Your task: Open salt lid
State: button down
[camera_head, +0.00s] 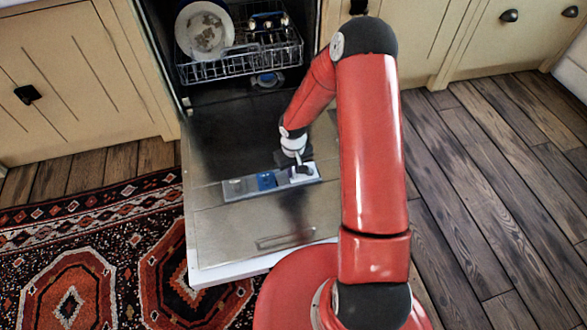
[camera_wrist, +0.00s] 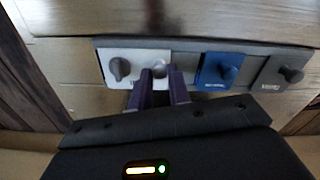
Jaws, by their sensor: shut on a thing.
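A grey dispenser panel (camera_head: 235,188) is set in the inner face of the lowered dishwasher door. It carries a white lid (camera_head: 304,171), a blue lid (camera_head: 266,180) and a grey lid. In the wrist view the white lid (camera_wrist: 108,56) is at left, the blue lid (camera_wrist: 210,66) right of centre and the grey lid (camera_wrist: 270,75) at right. The lid lettering is too blurred to read surely. My gripper (camera_wrist: 160,84) has its purple fingers shut on a small round knob (camera_wrist: 160,67) at the white lid's right side. A second dark knob (camera_wrist: 119,68) stands left of it.
The dishwasher door (camera_head: 225,225) lies open and flat over the floor. Behind it a rack (camera_head: 240,65) holds a soiled plate (camera_head: 204,30) and other items. A patterned rug (camera_head: 70,290) lies at left; the wooden floor (camera_head: 490,190) at right is clear.

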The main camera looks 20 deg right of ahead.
jog(key=shift+r, duration=0.15)
jog(key=g+p, duration=0.1)
jog(key=p, duration=0.1)
jog(key=shift+w+r+g+p, duration=0.3)
jog(key=shift+w+r, duration=0.05)
jog(key=shift+w, duration=0.05)
jog(key=shift+w+r+g+p, duration=0.1)
jog(key=shift+w+g+p, duration=0.3)
jog(key=shift+w+g, duration=0.55)
jog(key=w+g+b, duration=0.1)
jog(key=g+b, duration=0.1)
jog(key=w+g+b, duration=0.1)
jog(key=g+b, duration=0.1)
jog(key=shift+a+g, duration=0.1)
jog(key=shift+g, duration=0.25)
jog(key=g+b, duration=0.1)
jog(key=b, duration=0.2)
jog(key=shift+w+g, duration=0.3)
jog(key=shift+w, duration=0.1)
jog(key=shift+w+g+b, duration=0.25)
jog(key=shift+g+b, duration=0.15)
jog(key=shift+b, duration=0.15)
jog(key=shift+r, duration=0.15)
